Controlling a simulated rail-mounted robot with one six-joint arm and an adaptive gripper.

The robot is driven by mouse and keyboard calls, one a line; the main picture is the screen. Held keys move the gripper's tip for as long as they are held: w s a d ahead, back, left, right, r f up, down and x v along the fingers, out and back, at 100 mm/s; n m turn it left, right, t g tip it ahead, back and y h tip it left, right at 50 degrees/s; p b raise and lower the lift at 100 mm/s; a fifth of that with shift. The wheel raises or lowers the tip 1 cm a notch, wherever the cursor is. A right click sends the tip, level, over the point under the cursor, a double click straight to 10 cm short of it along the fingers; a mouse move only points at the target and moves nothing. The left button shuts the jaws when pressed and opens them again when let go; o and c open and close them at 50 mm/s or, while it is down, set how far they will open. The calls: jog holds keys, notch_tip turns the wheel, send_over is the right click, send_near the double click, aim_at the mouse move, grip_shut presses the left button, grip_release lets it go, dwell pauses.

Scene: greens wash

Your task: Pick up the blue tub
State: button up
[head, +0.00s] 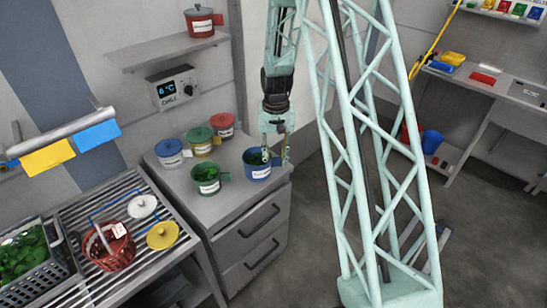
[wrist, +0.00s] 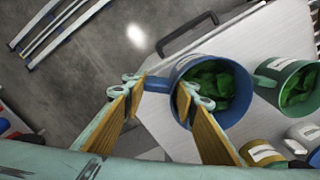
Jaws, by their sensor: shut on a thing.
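The blue tub (head: 259,175) stands upright at the front right of the grey drawer cabinet's top, with green leaves inside and a white label on its side. In the wrist view the blue tub (wrist: 238,112) is right of centre, with its handle pointing left between my two fingers. My gripper (head: 277,158) points down at the tub's right side. In the wrist view my gripper (wrist: 161,88) is shut on the handle, with one finger partly covering the tub's near rim.
A green tub (head: 206,186) of leaves stands close to the left of the blue tub. A chill control box (head: 174,88) is on the wall. Open floor (head: 310,220) lies right of the cabinet.

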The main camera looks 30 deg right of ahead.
jog(key=shift+s+a+r, duration=0.1)
jog(key=shift+s+a, duration=0.05)
jog(key=shift+s, duration=0.6)
jog(key=shift+s+a+r, duration=0.1)
jog(key=shift+s+a, duration=0.05)
jog(key=shift+s, duration=0.6)
jog(key=shift+s+a, duration=0.1)
dwell(0.4)
